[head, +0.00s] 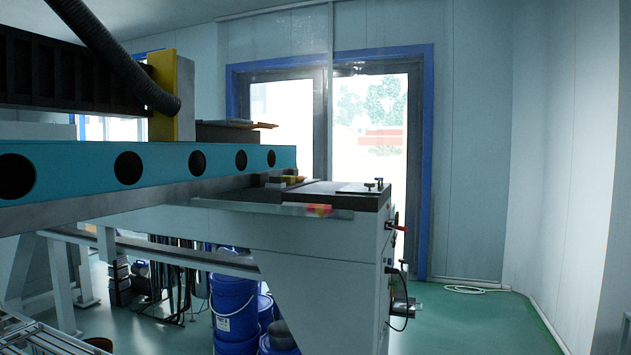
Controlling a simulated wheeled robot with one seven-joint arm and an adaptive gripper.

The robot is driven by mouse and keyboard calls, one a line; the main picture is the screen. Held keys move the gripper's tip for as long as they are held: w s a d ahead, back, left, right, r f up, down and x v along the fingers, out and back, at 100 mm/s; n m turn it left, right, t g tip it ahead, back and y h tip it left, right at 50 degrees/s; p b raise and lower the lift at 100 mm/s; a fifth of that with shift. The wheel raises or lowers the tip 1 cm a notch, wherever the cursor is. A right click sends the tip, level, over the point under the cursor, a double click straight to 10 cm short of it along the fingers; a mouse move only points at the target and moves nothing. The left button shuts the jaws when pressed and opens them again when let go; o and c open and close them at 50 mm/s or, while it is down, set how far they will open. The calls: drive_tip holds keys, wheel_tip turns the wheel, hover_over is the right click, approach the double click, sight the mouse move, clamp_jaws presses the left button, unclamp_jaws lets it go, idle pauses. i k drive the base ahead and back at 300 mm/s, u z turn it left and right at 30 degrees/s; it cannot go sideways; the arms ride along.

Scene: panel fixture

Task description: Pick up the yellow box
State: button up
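A small yellowish block (292,180) lies on the near end of the machine's top, beside small grey pieces. It is too small in the head view to tell whether it is the yellow box. No other loose yellow box shows clearly. My gripper is not in view.
A large white machine (320,270) with a dark top and knobs on its right side fills the middle. A teal beam (75,172) with round holes runs across the left, near a fixed yellow upright (162,97). Blue buckets (234,305) stand below. Green floor (470,325) is open at right.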

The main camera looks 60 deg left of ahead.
sight(290, 180)
drive_tip(key=i, duration=2.25)
drive_tip(key=u, duration=2.75)
